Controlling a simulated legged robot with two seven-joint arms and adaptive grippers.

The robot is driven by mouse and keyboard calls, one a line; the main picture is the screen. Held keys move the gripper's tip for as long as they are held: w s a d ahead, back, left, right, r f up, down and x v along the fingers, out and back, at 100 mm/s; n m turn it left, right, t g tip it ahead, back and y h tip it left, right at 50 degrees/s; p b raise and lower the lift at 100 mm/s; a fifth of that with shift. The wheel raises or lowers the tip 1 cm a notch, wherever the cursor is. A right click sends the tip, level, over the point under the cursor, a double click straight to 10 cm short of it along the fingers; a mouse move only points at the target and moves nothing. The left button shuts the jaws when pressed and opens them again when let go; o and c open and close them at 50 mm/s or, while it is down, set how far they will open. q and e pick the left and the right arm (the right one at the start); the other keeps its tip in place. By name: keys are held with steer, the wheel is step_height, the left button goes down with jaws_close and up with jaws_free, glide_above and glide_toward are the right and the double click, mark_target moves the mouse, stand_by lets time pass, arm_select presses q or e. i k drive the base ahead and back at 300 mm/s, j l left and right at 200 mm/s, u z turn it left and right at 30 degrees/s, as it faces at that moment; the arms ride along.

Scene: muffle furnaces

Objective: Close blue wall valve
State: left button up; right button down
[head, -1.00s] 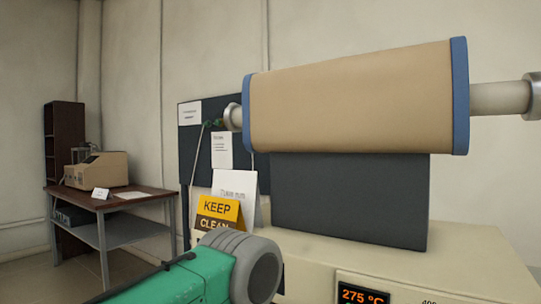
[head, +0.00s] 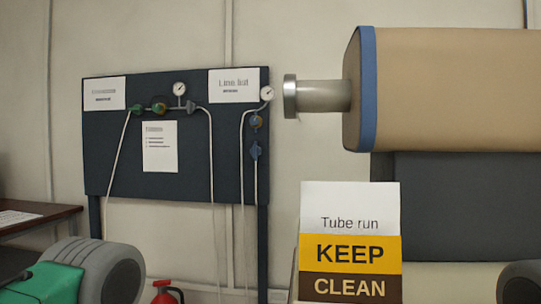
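A dark wall panel (head: 100,165) carries gas lines, gauges and small valves. A blue valve (head: 255,151) sits on the vertical line at the panel's right, below a brass-and-blue fitting (head: 256,121) and a round gauge (head: 267,93). Another small blue-grey fitting (head: 190,107) is on the horizontal line, right of two green fittings (head: 147,108). Handle positions are too small to tell. Neither gripper shows. Part of my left arm, teal with a grey round joint, is at the lower left, well apart from the panel.
A tan tube furnace (head: 450,90) with a metal tube end (head: 318,96) stands close at the right. A "KEEP CLEAN" sign (head: 348,252) stands before it. A red extinguisher (head: 165,293) is below the panel. A table (head: 40,215) is at the left edge.

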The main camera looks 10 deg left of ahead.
mark_target(255, 151)
steer(key=j, duration=0.65)
steer(key=i+j, duration=0.15)
steer(key=j, duration=0.5)
steer(key=k+u, duration=0.2)
steer(key=k, duration=0.15)
steer(key=k+j+u, duration=0.2)
steer(key=i+u, duration=0.3)
steer(key=i, duration=0.2)
steer(key=i+l+u, duration=0.1)
steer(key=i+u, duration=0.2)
steer(key=i, duration=0.15)
steer(key=i+z, duration=0.2)
steer(key=i, duration=1.9)
steer(key=j, duration=0.05)
